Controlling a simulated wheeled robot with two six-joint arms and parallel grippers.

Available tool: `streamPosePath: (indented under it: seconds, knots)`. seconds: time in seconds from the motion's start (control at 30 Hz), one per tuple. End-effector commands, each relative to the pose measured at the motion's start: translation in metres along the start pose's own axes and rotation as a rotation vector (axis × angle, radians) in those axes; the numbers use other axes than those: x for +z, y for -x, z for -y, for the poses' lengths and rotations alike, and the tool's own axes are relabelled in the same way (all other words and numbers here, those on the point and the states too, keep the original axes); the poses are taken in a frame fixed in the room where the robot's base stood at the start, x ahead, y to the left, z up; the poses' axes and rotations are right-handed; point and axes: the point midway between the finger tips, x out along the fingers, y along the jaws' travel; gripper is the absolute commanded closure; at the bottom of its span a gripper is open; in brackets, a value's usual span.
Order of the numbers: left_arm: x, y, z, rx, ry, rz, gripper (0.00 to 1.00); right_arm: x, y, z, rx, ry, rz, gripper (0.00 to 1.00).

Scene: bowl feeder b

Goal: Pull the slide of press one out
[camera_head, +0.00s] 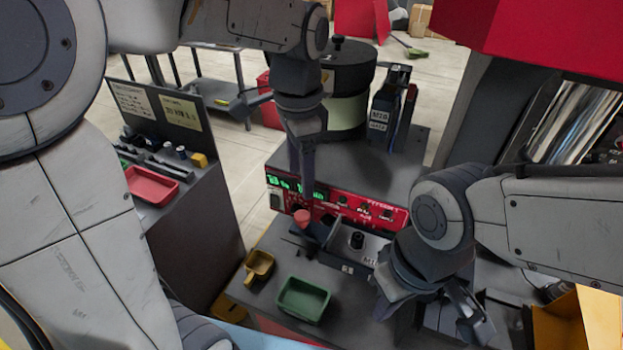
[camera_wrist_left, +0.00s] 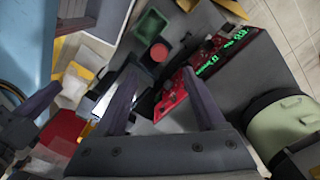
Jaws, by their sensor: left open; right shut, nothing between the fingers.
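My left gripper (camera_head: 305,190) hangs downward in front of the red control panel (camera_head: 365,212). Its two fingers are apart and empty in the left wrist view (camera_wrist_left: 160,82). A round red knob (camera_head: 303,217) is just below the fingertips; in the left wrist view the red knob (camera_wrist_left: 158,52) lies ahead, between the finger lines, and contact cannot be told. A grey slide-like block with a dark knob (camera_head: 357,240) sits below the panel, with a partly hidden label. I cannot tell which part is press one's slide. My right gripper (camera_head: 472,322) is shut and empty at the lower right.
A green tray (camera_head: 303,299) and a yellow scoop-like tray (camera_head: 258,265) lie on the bench front. A dark drum with a pale green band (camera_head: 346,112) and a labelled upright unit (camera_head: 389,105) stand behind. A side bench holds a red tray (camera_head: 152,184). A yellow bin (camera_head: 580,325) is at lower right.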

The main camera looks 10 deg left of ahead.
Motion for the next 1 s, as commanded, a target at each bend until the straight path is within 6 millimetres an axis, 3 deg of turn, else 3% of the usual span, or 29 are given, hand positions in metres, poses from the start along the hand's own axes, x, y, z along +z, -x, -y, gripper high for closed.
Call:
streamPosePath:
  seconds: [0.53, 0.97, 1.0]
  knots:
    - [0.0, -0.089, -0.001, 0.003, -0.003, 0.003, 0.28, 0.0, 0.01, 0.001, 0.0, -0.001, 0.001, 1.0]
    - [0.0, -0.101, 0.0, 0.0, -0.002, -0.001, 0.28, 0.0, 0.011, 0.001, 0.0, -0.001, 0.0, 1.0]
    - [0.0, -0.101, 0.0, 0.0, -0.002, -0.001, 0.4, 0.0, 0.011, 0.001, 0.0, -0.001, 0.001, 1.0]
